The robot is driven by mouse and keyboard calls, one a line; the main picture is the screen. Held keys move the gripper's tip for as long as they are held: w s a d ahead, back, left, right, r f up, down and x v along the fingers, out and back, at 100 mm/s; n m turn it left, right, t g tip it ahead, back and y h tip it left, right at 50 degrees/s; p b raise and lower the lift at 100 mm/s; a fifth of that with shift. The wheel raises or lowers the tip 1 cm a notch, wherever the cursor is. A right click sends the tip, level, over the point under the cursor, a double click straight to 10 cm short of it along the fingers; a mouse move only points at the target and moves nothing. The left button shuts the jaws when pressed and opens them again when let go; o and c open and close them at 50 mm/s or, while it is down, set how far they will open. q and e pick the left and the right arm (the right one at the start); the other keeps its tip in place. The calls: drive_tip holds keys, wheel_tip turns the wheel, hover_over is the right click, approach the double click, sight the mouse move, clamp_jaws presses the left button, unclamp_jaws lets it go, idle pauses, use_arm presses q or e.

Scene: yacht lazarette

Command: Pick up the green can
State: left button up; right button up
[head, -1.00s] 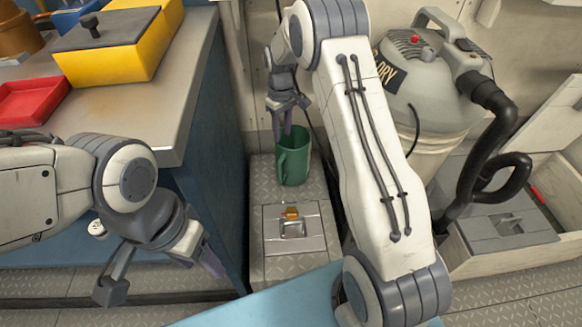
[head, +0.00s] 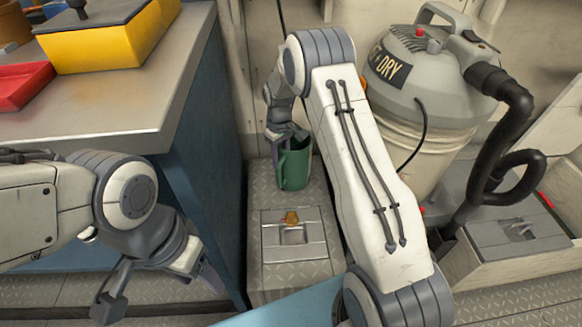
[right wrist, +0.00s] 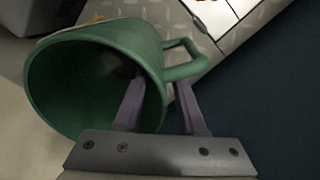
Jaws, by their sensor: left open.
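The green can (head: 294,170), which has a side handle, stands upright on a grey treadplate ledge near the middle of the head view. My right gripper (head: 286,138) is down at its rim. In the right wrist view the open mouth of the green can (right wrist: 95,75) faces the camera. There one finger of my right gripper (right wrist: 160,85) is inside the can and the other is outside by the handle; they look apart, with the wall between them. My left gripper (head: 160,287) is open and empty at the lower left, away from the can.
A blue-sided workbench (head: 130,115) with a yellow box (head: 110,45) and a red tray (head: 22,88) stands to the left. A wet/dry vacuum (head: 420,90) with a black hose stands to the right. A latched hatch (head: 293,236) lies in front of the can.

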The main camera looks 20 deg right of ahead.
clamp_jaws()
drive_tip(key=shift+r, duration=0.15)
idle(1.1)
